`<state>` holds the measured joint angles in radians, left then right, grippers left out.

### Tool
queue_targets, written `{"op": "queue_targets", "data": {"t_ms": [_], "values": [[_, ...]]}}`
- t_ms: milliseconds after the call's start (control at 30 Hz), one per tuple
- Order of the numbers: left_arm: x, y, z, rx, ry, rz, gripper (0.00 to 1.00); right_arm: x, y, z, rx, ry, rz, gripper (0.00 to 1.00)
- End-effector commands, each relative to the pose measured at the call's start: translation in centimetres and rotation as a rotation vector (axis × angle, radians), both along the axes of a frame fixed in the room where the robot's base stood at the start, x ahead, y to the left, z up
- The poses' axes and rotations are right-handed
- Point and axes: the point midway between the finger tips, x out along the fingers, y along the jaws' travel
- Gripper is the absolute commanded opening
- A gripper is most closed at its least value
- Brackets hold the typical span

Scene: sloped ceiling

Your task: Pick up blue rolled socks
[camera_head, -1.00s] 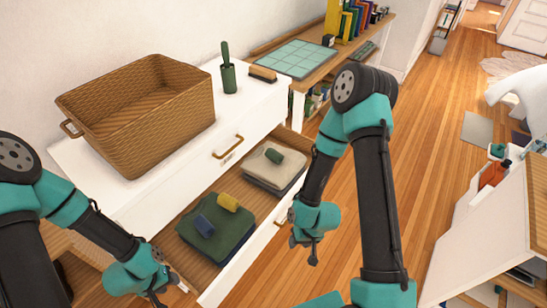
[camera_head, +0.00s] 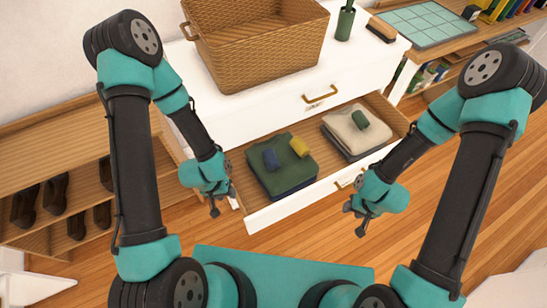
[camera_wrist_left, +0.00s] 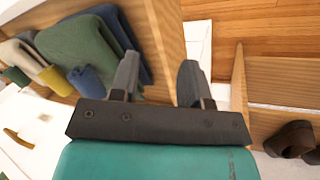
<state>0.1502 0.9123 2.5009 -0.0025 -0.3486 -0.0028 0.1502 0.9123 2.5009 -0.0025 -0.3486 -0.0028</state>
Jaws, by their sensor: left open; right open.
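The blue rolled socks (camera_head: 270,158) lie on a folded dark green cloth (camera_head: 290,178) in the open drawer, beside yellow rolled socks (camera_head: 299,147). In the left wrist view the blue socks (camera_wrist_left: 86,80) are left of the fingers, apart from them. My left gripper (camera_head: 226,205) is open and empty, just outside the drawer's left end; its fingers also show in the left wrist view (camera_wrist_left: 157,82). My right gripper (camera_head: 356,222) is open and empty in front of the drawer, right of the socks.
The drawer's front panel (camera_head: 285,208) stands between the grippers. A folded cream cloth (camera_head: 345,138) with green rolled socks (camera_head: 360,120) lies in the drawer's right part. A wicker basket (camera_head: 250,50) stands on top. A shoe rack (camera_head: 75,165) is at left.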

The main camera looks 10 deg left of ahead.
Motion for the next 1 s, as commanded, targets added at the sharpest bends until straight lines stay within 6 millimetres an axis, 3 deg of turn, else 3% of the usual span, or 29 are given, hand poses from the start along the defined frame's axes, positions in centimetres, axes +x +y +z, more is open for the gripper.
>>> {"op": "queue_targets", "data": {"t_ms": [433,1000], "values": [[0.0,0.0,0.0,0.0,0.0,0.0,0.43,0.0,0.0,0.0,0.0,0.0,0.0,0.43],[0.0,0.0,0.0,0.0,0.0,0.0,0.97,0.0,0.0,0.0,0.0,0.0,0.0,0.43]]}}
